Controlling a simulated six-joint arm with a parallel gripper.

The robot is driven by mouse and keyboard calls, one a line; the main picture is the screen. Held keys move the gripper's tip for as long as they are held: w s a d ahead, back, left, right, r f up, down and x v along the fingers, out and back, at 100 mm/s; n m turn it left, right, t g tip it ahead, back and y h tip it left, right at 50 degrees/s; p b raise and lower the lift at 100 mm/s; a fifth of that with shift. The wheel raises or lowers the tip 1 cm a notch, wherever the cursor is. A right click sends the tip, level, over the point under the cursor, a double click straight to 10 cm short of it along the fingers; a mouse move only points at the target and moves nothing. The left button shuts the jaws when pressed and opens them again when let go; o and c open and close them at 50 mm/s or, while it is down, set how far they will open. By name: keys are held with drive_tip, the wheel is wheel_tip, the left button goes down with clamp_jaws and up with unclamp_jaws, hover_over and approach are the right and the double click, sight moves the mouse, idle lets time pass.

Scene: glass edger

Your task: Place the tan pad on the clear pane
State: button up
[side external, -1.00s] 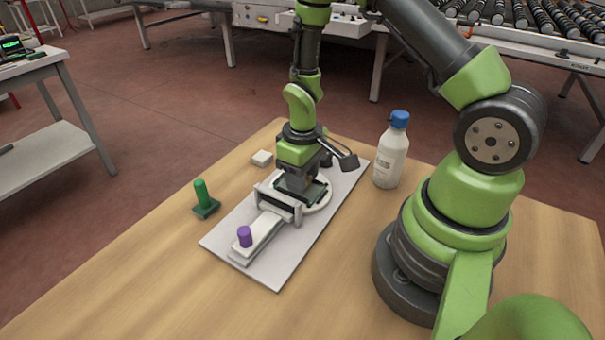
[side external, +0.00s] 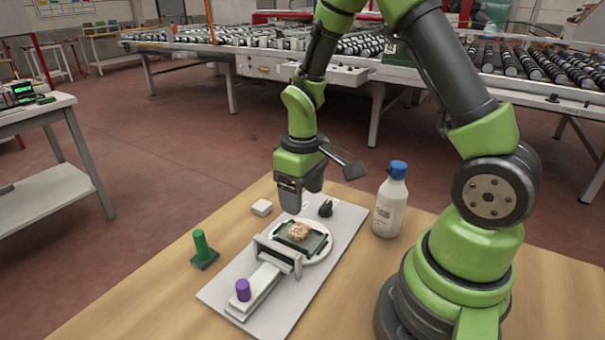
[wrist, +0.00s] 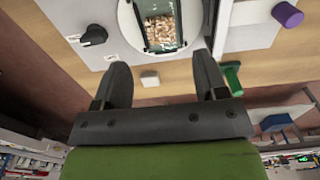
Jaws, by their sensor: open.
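The tan pad (side external: 299,231), mottled tan and brown, lies on the clear pane (side external: 316,243), which looks dark green, on the round white plate. In the wrist view the pad (wrist: 163,31) lies between the pane's dark side strips. My gripper (side external: 296,203) is raised above the plate, apart from the pad. In the wrist view my gripper (wrist: 161,62) has its two fingers spread wide with nothing between them. The pane's full outline under the pad is hidden.
On the grey board stand a metal bridge (side external: 277,252), a purple knob (side external: 243,289) and a black knob (side external: 325,208). A green upright handle (side external: 201,245) and small white block (side external: 262,207) stand to the left. A blue-capped bottle (side external: 390,205) stands to the right.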

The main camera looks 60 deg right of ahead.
drive_tip(key=s+a+r+m+t, duration=0.1)
drive_tip(key=s+a+r+t, duration=0.1)
drive_tip(key=r, duration=0.5)
drive_tip(key=s+a+r+m+t, duration=0.1)
drive_tip(key=s+a+r, duration=0.1)
drive_tip(key=r, duration=0.5)
drive_tip(key=s+a+r+m+t+y, duration=0.2)
drive_tip(key=s+a+r+t, duration=0.1)
drive_tip(key=s+r, duration=0.3)
drive_tip(key=shift+s+a+t, duration=0.4)
drive_tip(key=shift+s+t, duration=0.2)
drive_tip(key=shift+s, duration=0.45)
